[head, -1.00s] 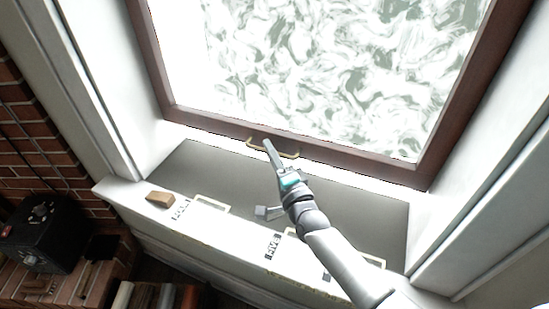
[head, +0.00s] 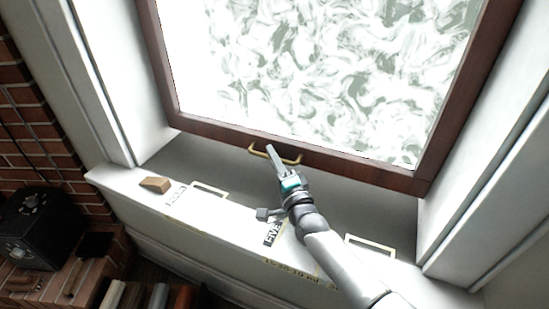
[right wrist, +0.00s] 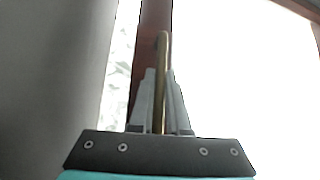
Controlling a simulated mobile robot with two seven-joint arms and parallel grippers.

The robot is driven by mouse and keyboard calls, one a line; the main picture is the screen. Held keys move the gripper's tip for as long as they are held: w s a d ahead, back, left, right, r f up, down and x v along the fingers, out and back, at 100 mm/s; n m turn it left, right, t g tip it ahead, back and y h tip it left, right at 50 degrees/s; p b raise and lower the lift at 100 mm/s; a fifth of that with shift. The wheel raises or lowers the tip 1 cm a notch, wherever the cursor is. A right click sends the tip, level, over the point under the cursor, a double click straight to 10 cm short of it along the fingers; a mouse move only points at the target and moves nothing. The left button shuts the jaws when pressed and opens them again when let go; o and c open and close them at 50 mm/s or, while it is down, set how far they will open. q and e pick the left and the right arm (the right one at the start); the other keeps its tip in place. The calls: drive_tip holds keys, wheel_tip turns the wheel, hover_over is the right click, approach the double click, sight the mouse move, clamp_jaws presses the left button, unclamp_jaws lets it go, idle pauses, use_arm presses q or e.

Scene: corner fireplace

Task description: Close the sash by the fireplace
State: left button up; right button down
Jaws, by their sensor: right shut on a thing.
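The sash (head: 290,148) is a dark brown wooden frame around a pane with a swirled white and green pattern. A brass handle (head: 292,160) is fixed on its bottom rail. My right gripper (head: 270,152) reaches up to the handle and is shut on it. In the right wrist view the brass bar (right wrist: 164,75) runs between the fingers of the right gripper (right wrist: 160,100), with the brown rail (right wrist: 152,20) behind it. The rail's lower edge stands over the grey sill (head: 225,165). My left gripper is not in view.
A black box (head: 38,228) stands on the bricks at the left, with several books (head: 150,297) below. White window jambs flank the sash.

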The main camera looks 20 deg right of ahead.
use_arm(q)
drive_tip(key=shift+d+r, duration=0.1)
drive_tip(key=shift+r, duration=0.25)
use_arm(e)
drive_tip(key=shift+a+f, duration=0.15)
drive_tip(key=shift+a, duration=0.15)
drive_tip(key=c, duration=0.9)
unclamp_jaws()
drive_tip(key=shift+w, duration=0.1)
drive_tip(key=shift+c, duration=0.2)
drive_tip(key=shift+o, duration=0.2)
drive_tip(key=shift+d, duration=0.1)
drive_tip(key=shift+s, duration=0.3)
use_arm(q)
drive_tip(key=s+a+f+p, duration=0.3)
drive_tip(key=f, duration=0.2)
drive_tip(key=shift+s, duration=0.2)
use_arm(e)
drive_tip(key=s, duration=0.3)
drive_tip(key=s+d+f, duration=0.1)
drive_tip(key=s, duration=0.7)
drive_tip(key=shift+s+d+f, duration=0.15)
drive_tip(key=shift+d+f, duration=0.05)
